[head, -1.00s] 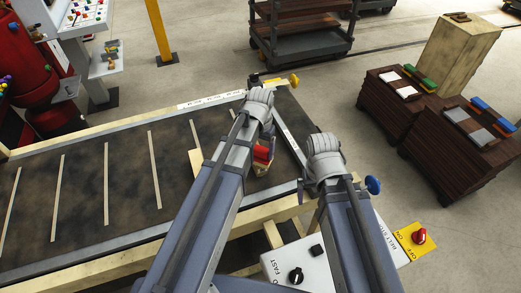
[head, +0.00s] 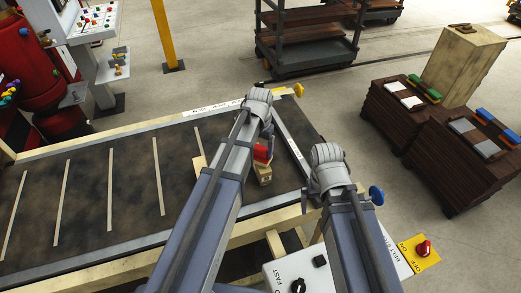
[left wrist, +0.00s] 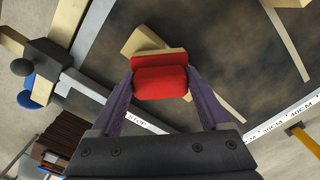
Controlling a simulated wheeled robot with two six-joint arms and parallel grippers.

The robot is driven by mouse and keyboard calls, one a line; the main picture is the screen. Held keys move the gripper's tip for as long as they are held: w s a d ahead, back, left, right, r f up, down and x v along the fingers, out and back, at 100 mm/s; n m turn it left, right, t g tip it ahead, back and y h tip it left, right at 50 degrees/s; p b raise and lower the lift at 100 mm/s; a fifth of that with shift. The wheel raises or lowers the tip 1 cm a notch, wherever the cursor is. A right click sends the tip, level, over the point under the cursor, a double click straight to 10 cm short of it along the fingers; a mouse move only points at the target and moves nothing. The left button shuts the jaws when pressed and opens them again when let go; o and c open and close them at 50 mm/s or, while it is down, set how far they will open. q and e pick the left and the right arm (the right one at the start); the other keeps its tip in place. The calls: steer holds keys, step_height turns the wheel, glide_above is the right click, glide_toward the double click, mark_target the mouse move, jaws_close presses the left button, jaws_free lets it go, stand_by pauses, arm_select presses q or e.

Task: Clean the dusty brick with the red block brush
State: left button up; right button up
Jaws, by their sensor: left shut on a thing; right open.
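The red block brush (head: 262,153) is gripped by my left gripper (left wrist: 160,82). In the left wrist view the red brush (left wrist: 160,84) sits between the two purple fingers, with a tan layer along its far side. A tan brick (left wrist: 143,40) lies just beyond the brush on the dark belt; in the head view the brick (head: 264,174) shows beside my left arm. Whether brush and brick touch, I cannot tell. Dust on the brick is not clear. My right gripper (head: 318,198) is open near the belt's end, its fingers mostly hidden by its wrist.
The dark belt (head: 110,190) has pale crosswise slats and a metal edge. A blue knob (head: 376,195) stands by its right corner. A control box (head: 290,268) with knobs and a yellow switch plate (head: 422,252) are in front. Stacks with coloured blocks (head: 462,165) stand right.

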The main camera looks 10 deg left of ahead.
arm_select(q)
steer(key=shift+r+p, duration=2.6)
steer(key=shift+r, duration=0.25)
step_height(320, 180, up, 3)
steer(key=p, duration=0.3)
steer(key=shift+r, duration=0.1)
